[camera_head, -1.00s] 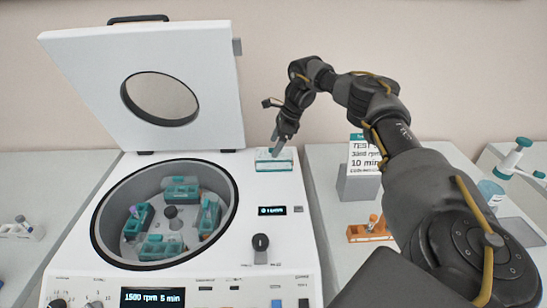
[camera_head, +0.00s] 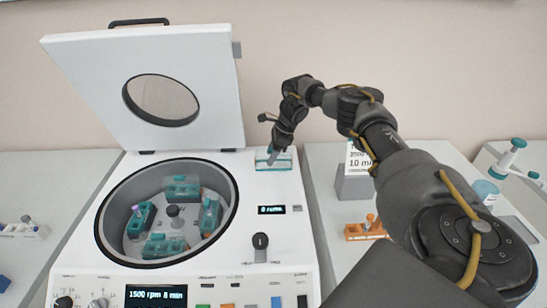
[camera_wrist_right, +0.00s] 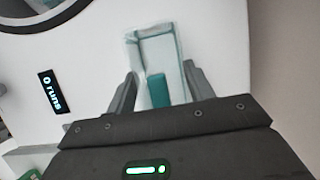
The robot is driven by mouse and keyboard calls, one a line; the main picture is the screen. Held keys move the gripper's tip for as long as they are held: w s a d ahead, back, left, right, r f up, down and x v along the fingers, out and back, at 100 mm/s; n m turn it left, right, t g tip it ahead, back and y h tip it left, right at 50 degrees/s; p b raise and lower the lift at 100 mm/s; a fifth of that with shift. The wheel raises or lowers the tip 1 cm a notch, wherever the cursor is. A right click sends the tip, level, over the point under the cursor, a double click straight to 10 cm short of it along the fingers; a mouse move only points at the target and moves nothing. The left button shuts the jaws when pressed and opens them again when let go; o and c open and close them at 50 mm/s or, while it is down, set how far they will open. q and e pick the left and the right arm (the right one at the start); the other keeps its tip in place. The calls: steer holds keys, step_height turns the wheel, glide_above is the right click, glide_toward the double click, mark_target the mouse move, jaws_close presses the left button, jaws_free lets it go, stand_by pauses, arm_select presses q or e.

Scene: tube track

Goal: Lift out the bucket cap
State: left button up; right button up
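A small clear box-like piece with teal parts (camera_head: 282,162) sits on the white deck of the centrifuge (camera_head: 275,190), right of the bowl. It also shows in the right wrist view (camera_wrist_right: 155,45), with a teal block (camera_wrist_right: 158,90) inside its outline. I cannot tell which part is the bucket cap. My right gripper (camera_head: 272,157) is down at this piece. In the right wrist view its fingers (camera_wrist_right: 160,72) stand apart, one on each side of the piece, with no clear sign of a squeeze. My left gripper is not in view.
The centrifuge lid (camera_head: 150,85) stands open behind the bowl. The rotor (camera_head: 173,215) holds several teal buckets. A grey block with a card (camera_head: 357,180) and an orange rack (camera_head: 364,230) stand on the right bench. A small tube rack (camera_head: 25,229) is at far left.

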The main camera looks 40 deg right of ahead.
steer(key=shift+c, duration=0.9)
steer(key=shift+r, duration=0.15)
steer(key=shift+r+b, duration=0.25)
steer(key=shift+b, duration=0.15)
step_height(320, 180, up, 2)
steer(key=shift+w+r+b, duration=0.1)
steer(key=shift+b, duration=0.65)
steer(key=s+a+r+b, duration=0.1)
steer(key=s+a+r, duration=0.4)
steer(key=a+r, duration=0.1)
steer(key=a, duration=0.1)
steer(key=s+a+r+b, duration=0.1)
steer(key=s+a+r, duration=0.2)
steer(key=a+r, duration=0.1)
steer(key=shift+s+a+b, duration=0.1)
steer(key=shift+s+b, duration=0.2)
steer(key=shift+r, duration=0.1)
step_height(320, 180, up, 5)
steer(key=p, duration=0.5)
steer(key=shift+p, duration=0.4)
